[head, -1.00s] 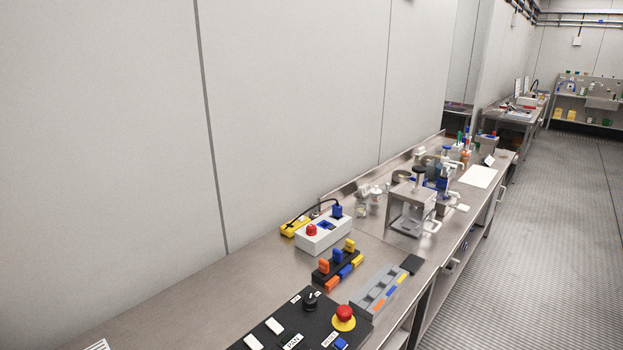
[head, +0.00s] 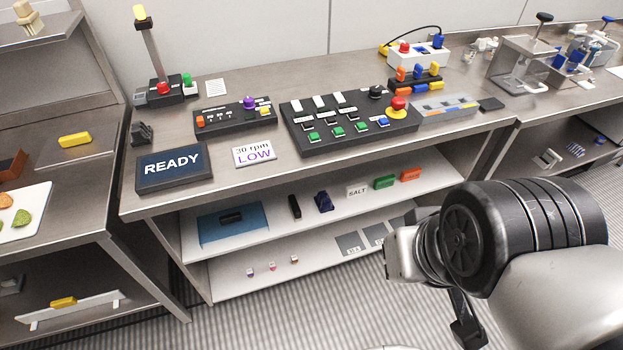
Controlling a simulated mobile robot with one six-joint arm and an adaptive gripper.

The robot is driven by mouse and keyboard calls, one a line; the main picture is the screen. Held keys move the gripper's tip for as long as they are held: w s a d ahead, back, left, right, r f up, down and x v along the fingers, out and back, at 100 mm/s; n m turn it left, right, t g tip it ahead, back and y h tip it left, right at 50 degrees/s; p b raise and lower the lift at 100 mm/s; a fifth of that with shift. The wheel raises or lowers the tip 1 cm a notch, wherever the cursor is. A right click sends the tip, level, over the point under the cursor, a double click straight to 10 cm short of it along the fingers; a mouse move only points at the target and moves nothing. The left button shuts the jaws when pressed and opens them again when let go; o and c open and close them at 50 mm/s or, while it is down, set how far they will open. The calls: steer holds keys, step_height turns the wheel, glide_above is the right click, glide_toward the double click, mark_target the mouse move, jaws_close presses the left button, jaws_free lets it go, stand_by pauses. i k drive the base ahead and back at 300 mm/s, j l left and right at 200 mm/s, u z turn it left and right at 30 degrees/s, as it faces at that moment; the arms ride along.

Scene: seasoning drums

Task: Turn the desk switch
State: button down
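Which control is the desk switch is not clear from the view. A long black control panel (head: 350,140) lies on the steel desk, with a black rotary knob (head: 376,92) at its back right. It also has white rockers, green and blue buttons, and a red mushroom button (head: 398,104) on a yellow base. A smaller black panel (head: 220,122) to its left carries a purple knob (head: 249,103). My arm fills the lower right, in front of the desk and apart from the panels. A dark part that looks like my gripper (head: 467,331) hangs below it; its fingers are mostly hidden.
A READY display (head: 174,167) and a "30 rpm LOW" card (head: 254,153) lie along the desk's front. A lever box (head: 163,92) stands at the back left. A white box with a red button (head: 418,56) and clamp fixtures stand right. Shelves (head: 290,210) below hold small items.

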mark_target(375, 92)
steer(key=i+l, duration=0.2)
steer(key=i, duration=0.15)
steer(key=i+l, duration=0.2)
steer(key=i, duration=0.2)
steer(key=i+l+z, duration=0.1)
steer(key=i, duration=0.25)
steer(key=l, duration=0.1)
